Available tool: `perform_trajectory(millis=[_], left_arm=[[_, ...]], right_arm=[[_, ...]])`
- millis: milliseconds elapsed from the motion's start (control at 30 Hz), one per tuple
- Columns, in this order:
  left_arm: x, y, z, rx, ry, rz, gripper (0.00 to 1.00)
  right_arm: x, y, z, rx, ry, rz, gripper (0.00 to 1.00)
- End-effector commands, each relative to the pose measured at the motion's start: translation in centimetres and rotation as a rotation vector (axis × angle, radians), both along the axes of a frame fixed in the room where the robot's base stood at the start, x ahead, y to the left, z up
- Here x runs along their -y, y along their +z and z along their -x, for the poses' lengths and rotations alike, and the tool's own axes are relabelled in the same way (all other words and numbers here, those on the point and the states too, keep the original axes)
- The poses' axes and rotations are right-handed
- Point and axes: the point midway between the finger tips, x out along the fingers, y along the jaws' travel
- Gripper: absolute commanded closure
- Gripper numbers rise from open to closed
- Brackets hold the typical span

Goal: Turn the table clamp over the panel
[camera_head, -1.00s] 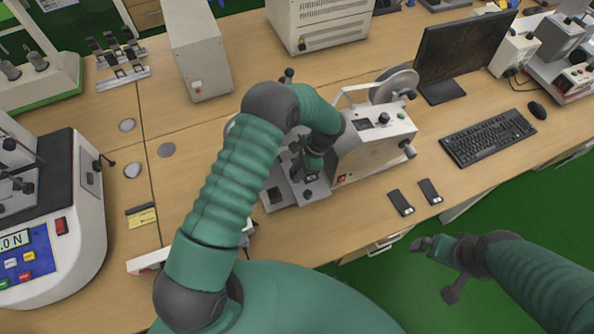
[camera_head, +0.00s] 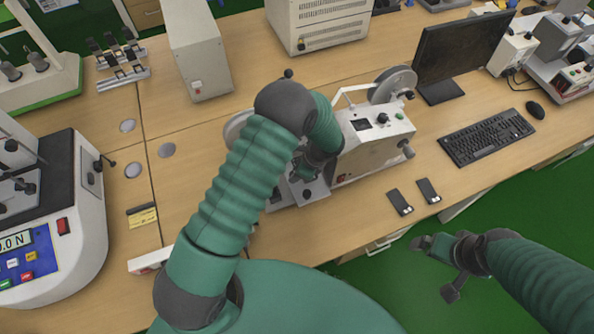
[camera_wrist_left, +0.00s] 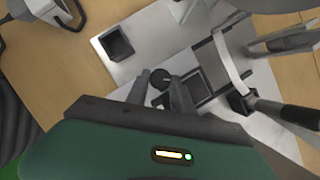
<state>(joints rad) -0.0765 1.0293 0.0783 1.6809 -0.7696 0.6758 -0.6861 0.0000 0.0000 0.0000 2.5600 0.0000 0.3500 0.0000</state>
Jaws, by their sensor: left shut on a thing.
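My left gripper (camera_head: 306,172) is over the metal base of the white test machine (camera_head: 368,146), partly hidden by my arm in the head view. In the left wrist view, its two fingers (camera_wrist_left: 160,90) are closed around a small round black knob (camera_wrist_left: 160,77), which seems to be part of the table clamp. Just beyond the fingers lies a dark rectangular recess or panel (camera_wrist_left: 196,87) on the light metal plate (camera_wrist_left: 140,66); I cannot tell which. My right gripper (camera_head: 440,268) hangs empty with fingers apart, in front of the table edge.
A black square block (camera_wrist_left: 117,43) and a metal bracket with a black end (camera_wrist_left: 240,100) stand close to the left gripper. A keyboard (camera_head: 487,137) and monitor (camera_head: 462,50) are farther right.

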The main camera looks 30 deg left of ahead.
Motion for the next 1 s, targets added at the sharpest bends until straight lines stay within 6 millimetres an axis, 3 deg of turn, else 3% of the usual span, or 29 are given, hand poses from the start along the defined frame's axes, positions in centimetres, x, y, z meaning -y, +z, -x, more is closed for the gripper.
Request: perform_trajectory(millis=[367,1000], left_arm=[[0.0,-0.1,0.4,-0.003,-0.356,-0.001,1.00],[-0.2,-0.3,0.6,0.000,-0.833,0.001,1.00]], right_arm=[[0.0,-0.3,0.0,0.000,0.000,0.000,0.00],[0.0,-4.2,0.0,0.000,0.000,0.000,0.00]])
